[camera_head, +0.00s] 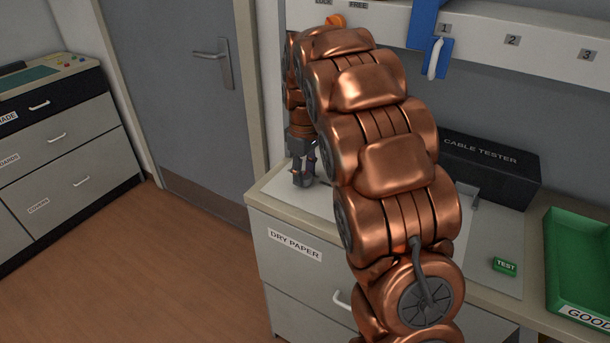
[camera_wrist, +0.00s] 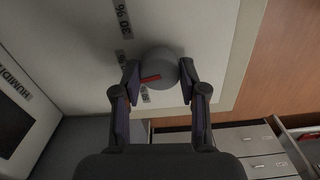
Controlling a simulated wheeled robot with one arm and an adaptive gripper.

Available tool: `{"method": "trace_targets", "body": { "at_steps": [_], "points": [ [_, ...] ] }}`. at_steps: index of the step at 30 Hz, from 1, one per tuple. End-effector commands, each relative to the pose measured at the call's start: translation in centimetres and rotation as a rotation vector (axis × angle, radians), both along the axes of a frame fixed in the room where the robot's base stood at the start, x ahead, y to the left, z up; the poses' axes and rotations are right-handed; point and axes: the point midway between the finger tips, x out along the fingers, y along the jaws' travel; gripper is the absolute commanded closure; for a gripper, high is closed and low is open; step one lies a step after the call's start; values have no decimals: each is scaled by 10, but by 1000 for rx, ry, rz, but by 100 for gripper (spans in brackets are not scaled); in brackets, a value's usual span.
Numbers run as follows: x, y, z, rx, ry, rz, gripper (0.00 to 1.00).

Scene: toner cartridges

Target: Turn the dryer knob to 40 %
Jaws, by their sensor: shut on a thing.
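The dryer knob (camera_wrist: 160,66) is a round grey knob with a red pointer mark, in the middle of the wrist view. It sits on a pale panel (camera_wrist: 75,45) with percentage labels, one of which looks like 30 % (camera_wrist: 122,18); the others are partly covered. My gripper (camera_wrist: 160,80) has one finger at each side of the knob and is shut on it. The red mark points left and slightly down in the wrist view. In the head view my gripper (camera_head: 303,180) points down at the counter's far left end, and the knob is hidden there.
A dark screen with a humidity label (camera_wrist: 12,115) lies at the left of the wrist view. A shelf (camera_head: 520,45) hangs above.

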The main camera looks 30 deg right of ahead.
Motion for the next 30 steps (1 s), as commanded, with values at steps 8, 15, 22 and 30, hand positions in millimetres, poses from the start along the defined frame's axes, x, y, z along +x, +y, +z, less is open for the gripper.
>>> {"method": "trace_targets", "body": {
  "at_steps": [8,15,22,30],
  "points": [
    [3,0,1,-1,-11,-127,93],
    [3,0,2,-2,-12,-169,93],
    [3,0,2,-2,-12,-173,93],
    [3,0,2,-2,-10,-172,48]
  ]
}}
